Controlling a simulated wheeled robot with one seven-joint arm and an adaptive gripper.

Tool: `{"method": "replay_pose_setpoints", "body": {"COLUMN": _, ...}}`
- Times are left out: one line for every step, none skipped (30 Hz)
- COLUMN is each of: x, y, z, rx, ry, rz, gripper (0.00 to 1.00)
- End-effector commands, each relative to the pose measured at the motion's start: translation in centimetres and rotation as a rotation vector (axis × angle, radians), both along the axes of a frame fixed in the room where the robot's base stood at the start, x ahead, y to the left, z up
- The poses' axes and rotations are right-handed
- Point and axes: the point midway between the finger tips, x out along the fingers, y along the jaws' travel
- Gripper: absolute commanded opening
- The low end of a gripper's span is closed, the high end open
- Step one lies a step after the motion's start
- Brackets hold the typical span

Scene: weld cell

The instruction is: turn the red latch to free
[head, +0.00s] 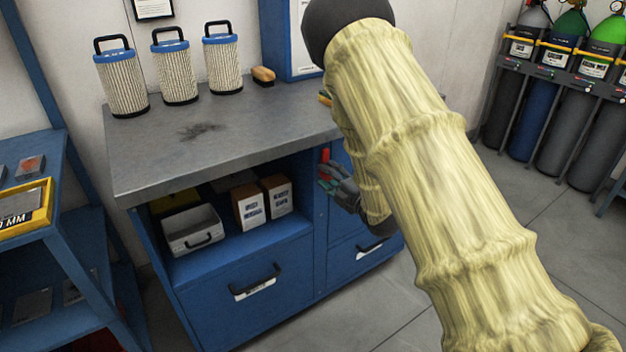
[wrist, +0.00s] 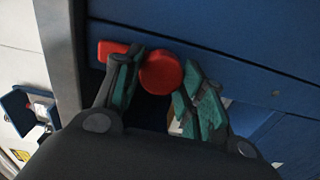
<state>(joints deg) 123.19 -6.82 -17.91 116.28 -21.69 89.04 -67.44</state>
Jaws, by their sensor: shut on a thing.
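The red latch (wrist: 160,73) is on the blue front of the workbench cabinet. In the wrist view its round hub lies between my two fingers, and a flat red arm (wrist: 108,49) sticks out to the left behind the left finger. My gripper (wrist: 158,88) has green-padded fingers on either side of the hub and is shut on the latch. In the head view the latch shows as a small red piece (head: 325,155) above my gripper (head: 327,176). My sleeved arm hides much of the cabinet's right side there.
The grey workbench top (head: 240,130) carries several filter cartridges (head: 175,70) and a brush (head: 263,75). An open shelf below holds a grey bin (head: 193,230) and two boxes (head: 262,202). Gas cylinders (head: 555,90) stand at the right. A blue rack (head: 50,250) stands at the left.

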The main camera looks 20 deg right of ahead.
Motion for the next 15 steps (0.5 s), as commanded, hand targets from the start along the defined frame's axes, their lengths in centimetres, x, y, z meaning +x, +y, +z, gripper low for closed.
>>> {"method": "replay_pose_setpoints", "body": {"x": 0.23, "y": -0.20, "z": 0.39, "rx": -0.013, "ry": -0.015, "rz": -0.001, "gripper": 0.00}}
{"method": "replay_pose_setpoints", "body": {"x": 0.18, "y": -0.39, "z": 0.40, "rx": -0.020, "ry": -0.017, "rz": -0.003, "gripper": 0.00}}
{"method": "replay_pose_setpoints", "body": {"x": 0.12, "y": -0.61, "z": 0.42, "rx": -0.027, "ry": -0.019, "rz": -0.006, "gripper": 0.00}}
{"method": "replay_pose_setpoints", "body": {"x": 0.08, "y": -0.75, "z": 0.43, "rx": -0.033, "ry": -0.021, "rz": -0.008, "gripper": 0.00}}
{"method": "replay_pose_setpoints", "body": {"x": 0.06, "y": -0.86, "z": 0.45, "rx": -0.038, "ry": -0.023, "rz": -0.010, "gripper": 0.00}}
{"method": "replay_pose_setpoints", "body": {"x": 0.02, "y": -0.98, "z": 0.46, "rx": -0.042, "ry": -0.024, "rz": -0.011, "gripper": 0.00}}
{"method": "replay_pose_setpoints", "body": {"x": 0.01, "y": -1.04, "z": 0.47, "rx": -0.045, "ry": -0.025, "rz": -0.012, "gripper": 0.00}}
{"method": "replay_pose_setpoints", "body": {"x": -0.01, "y": -1.09, "z": 0.48, "rx": -0.047, "ry": -0.026, "rz": -0.013, "gripper": 0.00}}
{"method": "replay_pose_setpoints", "body": {"x": -0.02, "y": -1.13, "z": 0.49, "rx": -0.049, "ry": -0.026, "rz": -0.013, "gripper": 0.00}}
{"method": "replay_pose_setpoints", "body": {"x": -0.02, "y": -1.16, "z": 0.50, "rx": -0.050, "ry": -0.027, "rz": -0.014, "gripper": 0.00}}
{"method": "replay_pose_setpoints", "body": {"x": -0.03, "y": -1.17, "z": 0.51, "rx": -0.050, "ry": -0.027, "rz": -0.014, "gripper": 0.00}}
{"method": "replay_pose_setpoints", "body": {"x": -0.03, "y": -1.17, "z": 0.51, "rx": -0.051, "ry": -0.027, "rz": -0.014, "gripper": 0.00}}
{"method": "replay_pose_setpoints", "body": {"x": -0.03, "y": -1.17, "z": 0.51, "rx": -0.051, "ry": -0.027, "rz": -0.014, "gripper": 0.00}}
{"method": "replay_pose_setpoints", "body": {"x": -0.03, "y": -1.17, "z": 0.51, "rx": -0.051, "ry": -0.027, "rz": -0.014, "gripper": 0.00}}
{"method": "replay_pose_setpoints", "body": {"x": -0.03, "y": -1.17, "z": 0.51, "rx": -0.050, "ry": -0.027, "rz": -0.014, "gripper": 0.00}}
